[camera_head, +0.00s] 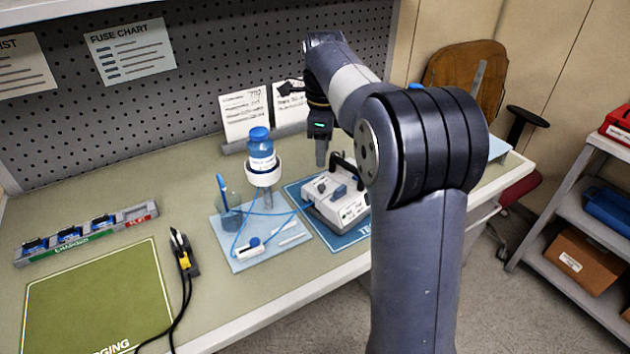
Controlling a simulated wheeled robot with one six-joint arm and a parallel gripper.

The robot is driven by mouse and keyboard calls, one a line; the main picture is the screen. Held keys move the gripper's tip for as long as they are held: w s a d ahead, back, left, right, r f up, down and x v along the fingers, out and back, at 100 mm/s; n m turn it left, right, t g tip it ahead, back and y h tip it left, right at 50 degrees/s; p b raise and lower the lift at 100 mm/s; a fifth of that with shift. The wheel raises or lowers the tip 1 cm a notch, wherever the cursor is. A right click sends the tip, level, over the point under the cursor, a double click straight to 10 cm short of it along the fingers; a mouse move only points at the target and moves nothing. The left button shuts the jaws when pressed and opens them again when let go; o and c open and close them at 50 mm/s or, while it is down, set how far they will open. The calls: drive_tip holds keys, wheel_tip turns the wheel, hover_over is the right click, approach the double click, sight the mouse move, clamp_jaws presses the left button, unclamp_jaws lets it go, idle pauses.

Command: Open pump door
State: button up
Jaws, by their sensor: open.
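The pump looks to be the white boxy device (338,200) with dark parts and a black handle, on the blue mat (340,238) at the middle of the bench. Its right side is partly hidden by my arm. I cannot make out its door clearly or tell whether it is open. My gripper (321,160) is open and points down, just above the back left part of the device. It looks apart from the device, and nothing shows between its fingers.
Left of the pump, a light blue tray (262,262) holds a blue-capped bottle (260,150) on a stand, a cup (230,215) and blue tubing. A battery rack (85,235), a green mat (95,300) and a yellow-black tool (184,252) lie further left. A pegboard (220,60) closes the back.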

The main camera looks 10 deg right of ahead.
sight(322, 186)
wheel_tip(322, 186, down, 10)
drive_tip(key=shift+s+r, duration=0.1)
drive_tip(key=shift+c, duration=0.5)
clamp_jaws()
drive_tip(key=shift+r, duration=0.2)
